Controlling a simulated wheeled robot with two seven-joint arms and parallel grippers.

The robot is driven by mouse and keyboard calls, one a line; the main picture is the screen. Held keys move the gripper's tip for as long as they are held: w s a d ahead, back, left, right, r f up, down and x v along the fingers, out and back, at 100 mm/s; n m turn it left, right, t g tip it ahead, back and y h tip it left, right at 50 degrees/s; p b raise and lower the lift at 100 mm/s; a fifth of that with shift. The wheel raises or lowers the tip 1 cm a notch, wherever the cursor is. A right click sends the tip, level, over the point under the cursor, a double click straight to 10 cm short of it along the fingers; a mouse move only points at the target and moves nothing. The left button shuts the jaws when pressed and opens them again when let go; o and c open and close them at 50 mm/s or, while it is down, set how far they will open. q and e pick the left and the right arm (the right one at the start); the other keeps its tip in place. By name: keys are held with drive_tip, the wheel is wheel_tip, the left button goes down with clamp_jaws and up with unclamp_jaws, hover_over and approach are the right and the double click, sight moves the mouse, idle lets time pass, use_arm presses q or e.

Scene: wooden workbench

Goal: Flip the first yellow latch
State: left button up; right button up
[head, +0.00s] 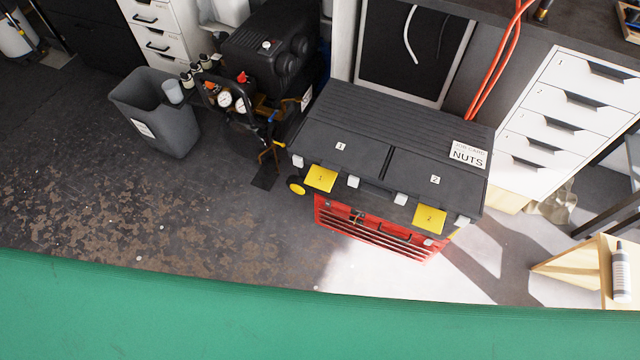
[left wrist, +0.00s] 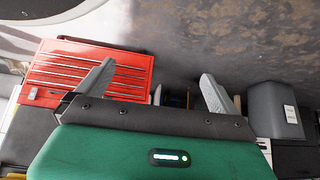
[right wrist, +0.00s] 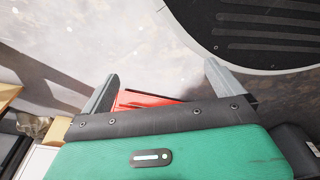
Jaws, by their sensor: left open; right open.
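In the head view, the first yellow latch (head: 321,178), marked 1, sits on the front left edge of a dark toolbox top (head: 400,125). The second yellow latch (head: 429,219), marked 2, sits at the front right. Both latches look folded flat against the box edge. No gripper shows in the head view. In the left wrist view, my left gripper (left wrist: 160,80) is open and empty, with a red drawer chest (left wrist: 88,70) beyond its left finger. In the right wrist view, my right gripper (right wrist: 158,80) is open and empty, with part of the red chest between its fingers.
A grey bin (head: 160,115) and a black compressor (head: 265,60) stand left of the toolbox. White drawers (head: 565,105) stand to the right. A "NUTS" card (head: 468,154) lies on the lid. The floor in front is clear.

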use_arm(q)
drive_tip(key=w+d+r+t+h+b, duration=0.1)
drive_tip(key=w+d+r+t+b, duration=0.25)
drive_tip(key=w, duration=0.45)
use_arm(e)
drive_tip(key=w+a+r+t+b, duration=0.15)
drive_tip(key=w+r+b, duration=0.5)
drive_tip(key=r, duration=0.85)
use_arm(q)
drive_tip(key=t+h+b, duration=0.1)
drive_tip(key=t+h, duration=0.2)
drive_tip(key=t, duration=0.4)
approach(320, 180)
drive_tip(key=shift+m, duration=0.4)
drive_tip(key=x, duration=0.6)
drive_tip(key=b+x, duration=0.1)
drive_tip(key=x, duration=0.2)
drive_tip(key=shift+w+f, duration=0.1)
drive_tip(key=shift+f, duration=0.25)
drive_tip(key=shift+w+d, duration=0.15)
drive_tip(key=shift+w, duration=0.35)
use_arm(e)
wheel_tip(320, 180, up, 11)
drive_tip(key=shift+f, duration=0.2)
drive_tip(key=shift+t, duration=0.25)
